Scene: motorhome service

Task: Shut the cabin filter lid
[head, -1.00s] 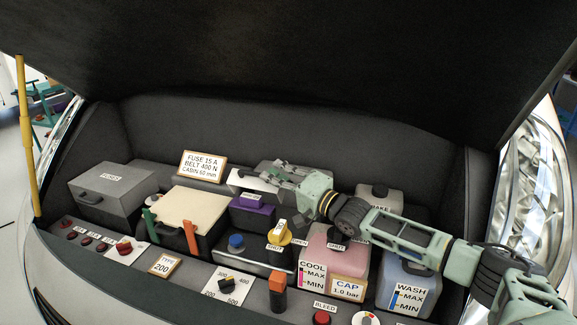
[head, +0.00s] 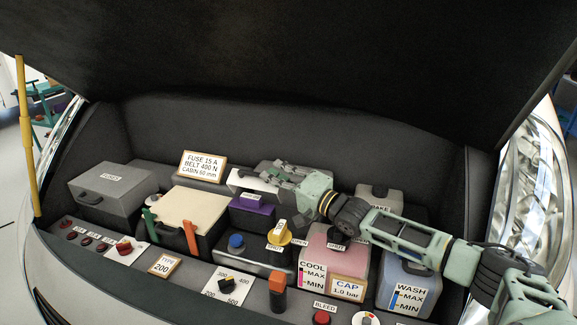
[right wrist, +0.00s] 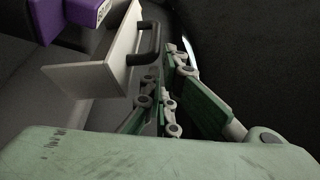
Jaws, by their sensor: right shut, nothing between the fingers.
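A pale panel (head: 245,181) with a dark handle, which looks like the cabin filter lid, shows beside my right gripper in the head view. In the right wrist view the panel (right wrist: 122,48) stands tilted at upper left, with the black handle (right wrist: 151,44) on its face. My right gripper (head: 272,176) is shut and empty, its fingers pointing left over the grey housing (head: 296,168). In the right wrist view the fingers (right wrist: 172,62) are beside the handle; whether they touch it I cannot tell. They partly hide the panel in the head view. My left gripper is not in view.
A purple block (head: 252,209) stands in front of the panel. The open hood (head: 290,60) hangs over the bay.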

